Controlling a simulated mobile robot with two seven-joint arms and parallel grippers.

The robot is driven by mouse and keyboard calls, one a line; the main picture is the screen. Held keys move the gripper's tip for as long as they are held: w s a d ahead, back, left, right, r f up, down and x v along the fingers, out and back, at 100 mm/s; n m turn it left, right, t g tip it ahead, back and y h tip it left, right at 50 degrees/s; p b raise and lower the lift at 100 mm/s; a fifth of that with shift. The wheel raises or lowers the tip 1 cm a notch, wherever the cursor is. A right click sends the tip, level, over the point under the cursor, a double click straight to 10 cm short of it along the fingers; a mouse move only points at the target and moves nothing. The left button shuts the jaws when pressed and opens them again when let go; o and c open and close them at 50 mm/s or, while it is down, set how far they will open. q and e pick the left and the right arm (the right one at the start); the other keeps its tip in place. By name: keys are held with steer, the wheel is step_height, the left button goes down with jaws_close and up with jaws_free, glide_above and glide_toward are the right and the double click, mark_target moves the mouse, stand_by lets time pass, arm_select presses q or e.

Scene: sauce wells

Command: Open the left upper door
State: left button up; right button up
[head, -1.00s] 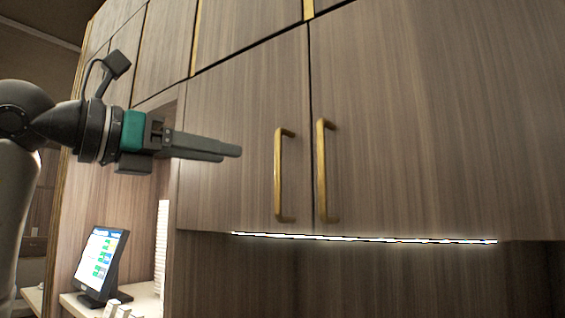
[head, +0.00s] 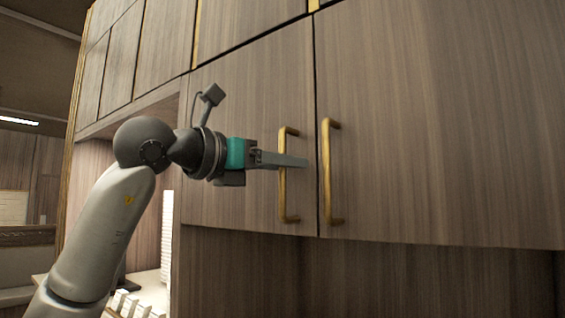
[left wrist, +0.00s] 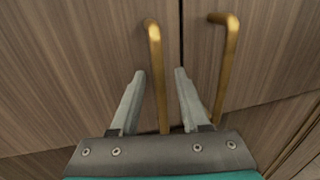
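The left upper door (head: 235,105) is a brown wood-grain cabinet door, closed flush with its neighbour. Its vertical brass handle (head: 283,205) is near its right edge. My left gripper (head: 306,163) reaches across this handle at about mid height and hides part of it. In the left wrist view my left gripper (left wrist: 160,71) is open, its two fingers apart. The left door's handle (left wrist: 155,50) runs between them there, with visible gaps on both sides. I cannot tell whether either finger touches it. My right gripper is not in view.
The right upper door (head: 440,120) is closed. Its brass handle (head: 328,190) stands close beside the left one, just right of my fingers; it also shows in the left wrist view (left wrist: 228,60). Below left, a counter holds small white items (head: 125,303) and a tall white stack (head: 167,235).

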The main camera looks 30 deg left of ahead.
arm_select(q)
jaws_close()
stand_by(1.3)
